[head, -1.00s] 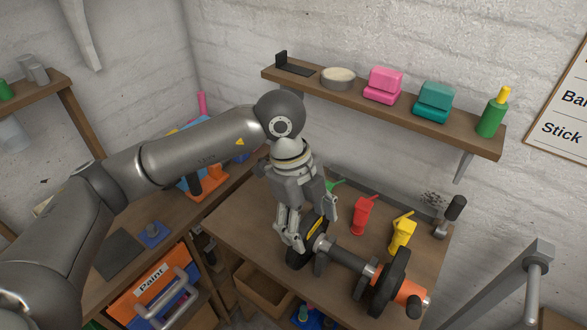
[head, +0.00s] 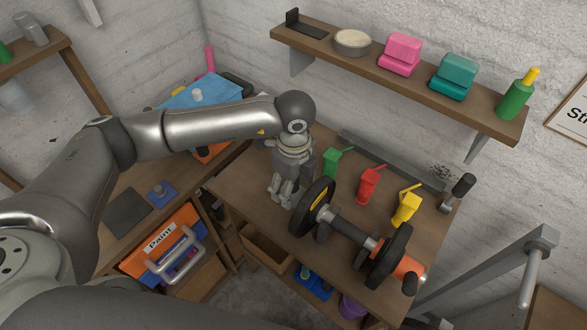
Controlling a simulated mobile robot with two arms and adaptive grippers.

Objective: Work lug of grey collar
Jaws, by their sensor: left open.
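A bar with two black discs lies across the wooden bench. A light grey collar (head: 324,214) sits on the bar just right of the left black disc (head: 312,205). Its lug is too small to make out. My left gripper (head: 281,201) points down over the bench, open and empty. It is left of the left disc, apart from the collar, with the disc between them. The right disc (head: 391,256) is near an orange end piece (head: 410,269). My right gripper is not in view.
Green (head: 335,162), red (head: 368,185) and yellow (head: 406,208) oil cans stand behind the bar. A wall shelf (head: 400,76) carries a round tin, pink and teal boxes and a green bottle. A paint box (head: 160,250) stands below left.

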